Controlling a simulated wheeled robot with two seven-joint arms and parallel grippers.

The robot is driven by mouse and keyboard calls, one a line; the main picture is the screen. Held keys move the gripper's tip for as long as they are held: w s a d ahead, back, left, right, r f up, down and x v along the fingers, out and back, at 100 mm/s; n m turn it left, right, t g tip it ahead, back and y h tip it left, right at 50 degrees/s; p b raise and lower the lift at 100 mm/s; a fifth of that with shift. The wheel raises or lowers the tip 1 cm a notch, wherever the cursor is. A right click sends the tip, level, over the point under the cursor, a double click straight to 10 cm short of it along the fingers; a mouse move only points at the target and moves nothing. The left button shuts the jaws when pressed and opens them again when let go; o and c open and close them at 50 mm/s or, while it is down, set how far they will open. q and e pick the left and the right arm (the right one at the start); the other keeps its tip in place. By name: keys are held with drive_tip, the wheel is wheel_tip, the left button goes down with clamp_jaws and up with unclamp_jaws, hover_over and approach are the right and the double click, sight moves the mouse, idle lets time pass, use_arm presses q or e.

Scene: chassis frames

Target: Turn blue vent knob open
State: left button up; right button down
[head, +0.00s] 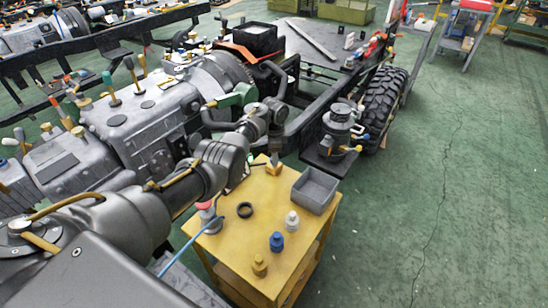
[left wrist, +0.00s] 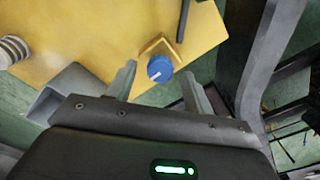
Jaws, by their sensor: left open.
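The blue vent knob (left wrist: 160,68) shows in the left wrist view as a round blue cap with a white pointer line toward the lower left. It sits at a yellow bracket (left wrist: 157,48) by the edge of the yellow table. My left gripper (left wrist: 158,77) is open, with one finger on each side of the knob and visible gaps between. In the head view my left gripper (head: 274,150) points down over the table's back corner, above the yellow bracket (head: 273,169). The blue knob is not distinguishable there. My right gripper is in neither view.
On the yellow table (head: 230,245) stand a grey bin (head: 315,190), a black ring (head: 245,210), and white (head: 291,221), blue (head: 276,242) and yellow (head: 259,265) bottle-like pieces. The chassis frame and wheel (head: 384,103) lie behind. Green floor at right is clear.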

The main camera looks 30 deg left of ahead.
use_arm(q)
drive_tip(key=shift+f, duration=0.45)
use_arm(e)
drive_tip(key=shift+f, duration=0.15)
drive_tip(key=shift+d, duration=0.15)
use_arm(q)
drive_tip(key=c, duration=1)
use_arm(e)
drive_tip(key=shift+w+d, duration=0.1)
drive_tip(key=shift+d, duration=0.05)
